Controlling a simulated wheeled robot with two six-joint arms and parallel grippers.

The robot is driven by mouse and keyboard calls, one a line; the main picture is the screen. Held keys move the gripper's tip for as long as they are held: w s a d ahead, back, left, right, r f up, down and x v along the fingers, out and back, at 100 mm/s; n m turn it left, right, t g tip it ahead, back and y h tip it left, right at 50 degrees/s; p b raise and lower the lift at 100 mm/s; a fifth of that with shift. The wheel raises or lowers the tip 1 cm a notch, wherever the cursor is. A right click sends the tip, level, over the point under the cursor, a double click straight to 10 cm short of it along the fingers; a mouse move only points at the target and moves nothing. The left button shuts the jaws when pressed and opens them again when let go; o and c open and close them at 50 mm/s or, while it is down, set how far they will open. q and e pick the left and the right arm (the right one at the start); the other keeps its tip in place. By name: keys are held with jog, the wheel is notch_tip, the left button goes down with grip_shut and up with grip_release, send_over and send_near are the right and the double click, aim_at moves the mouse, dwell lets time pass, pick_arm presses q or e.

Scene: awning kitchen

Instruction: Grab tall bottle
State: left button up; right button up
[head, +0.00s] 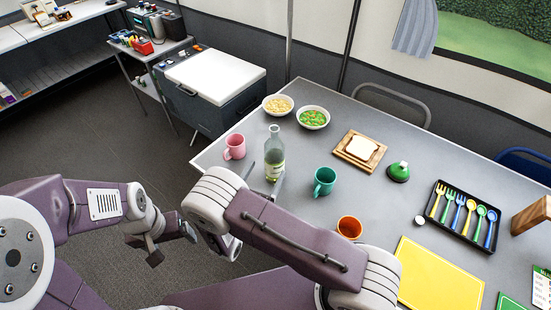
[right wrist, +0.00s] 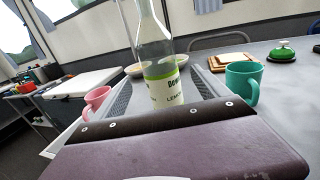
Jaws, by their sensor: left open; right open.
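The tall clear glass bottle (head: 274,150) with a green and white label stands upright near the left end of the grey table. In the right wrist view the bottle (right wrist: 157,75) stands straight ahead, its base hidden behind my gripper. My right gripper (head: 265,178) is open, with one finger on each side of the bottle's lower part. I cannot tell whether either finger touches it. My left gripper (head: 172,243) is open and empty, low over the floor left of the table.
A pink mug (head: 235,147) stands left of the bottle and a teal mug (head: 324,181) right of it. Two food bowls (head: 313,118) are behind. An orange cup (head: 349,227), a bread board (head: 360,150), a green bell (head: 398,171) and a cutlery tray (head: 465,215) are further right.

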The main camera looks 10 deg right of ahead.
aim_at(271, 163)
jog(key=shift+x, duration=1.05)
jog(key=shift+w+d, duration=0.4)
jog(key=shift+w, duration=0.05)
jog(key=x, duration=0.4)
jog(key=shift+r, duration=0.1)
jog(key=shift+w+d, duration=0.2)
jog(key=shift+w, duration=0.1)
jog(key=shift+a, duration=0.1)
jog(key=c, duration=1.7)
